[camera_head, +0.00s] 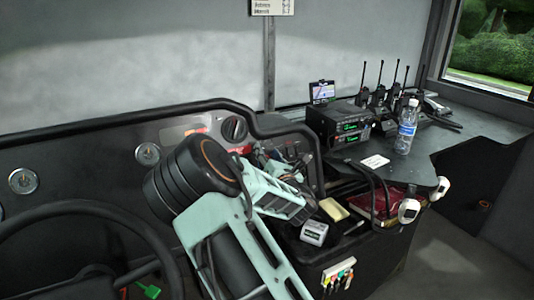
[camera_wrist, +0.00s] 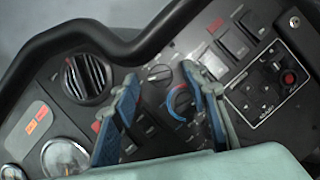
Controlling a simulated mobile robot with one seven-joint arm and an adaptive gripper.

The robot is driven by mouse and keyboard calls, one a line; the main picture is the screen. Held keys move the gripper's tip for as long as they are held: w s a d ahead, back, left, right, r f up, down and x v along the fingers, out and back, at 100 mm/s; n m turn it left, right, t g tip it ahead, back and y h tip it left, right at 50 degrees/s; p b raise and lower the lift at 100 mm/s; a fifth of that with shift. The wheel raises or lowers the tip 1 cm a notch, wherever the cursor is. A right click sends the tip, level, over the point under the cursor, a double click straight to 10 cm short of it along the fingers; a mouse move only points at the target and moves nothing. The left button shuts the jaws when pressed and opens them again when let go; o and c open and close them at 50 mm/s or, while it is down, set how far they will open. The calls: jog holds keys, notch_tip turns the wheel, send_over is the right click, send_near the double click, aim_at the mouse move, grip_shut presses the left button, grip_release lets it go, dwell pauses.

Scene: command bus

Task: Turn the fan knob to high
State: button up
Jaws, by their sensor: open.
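The dash panel carries two rotary knobs in the wrist view. One is a plain dark knob (camera_wrist: 158,73), and the other has a blue and red ring (camera_wrist: 180,102). I cannot read their labels, so which is the fan knob is not certain; the plain one looks likelier. My gripper (camera_wrist: 159,73) is open and empty, with one blue finger to the left of the knobs and one to the right. The plain knob shows between the fingertips; I cannot tell their distance from the panel. In the head view my gripper (camera_head: 272,162) is in front of the panel and hides both knobs.
A round air vent (camera_wrist: 87,77) and rocker switches (camera_wrist: 238,42) flank the knobs. A button pad (camera_wrist: 268,88) is at the right. The raised black dash rim (camera_wrist: 110,40) curves above. In the head view, the steering wheel (camera_head: 85,208) is left, and a radio (camera_head: 345,125) and bottle (camera_head: 406,130) are right.

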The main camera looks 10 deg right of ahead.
jog(key=shift+w, duration=0.4)
grip_shut()
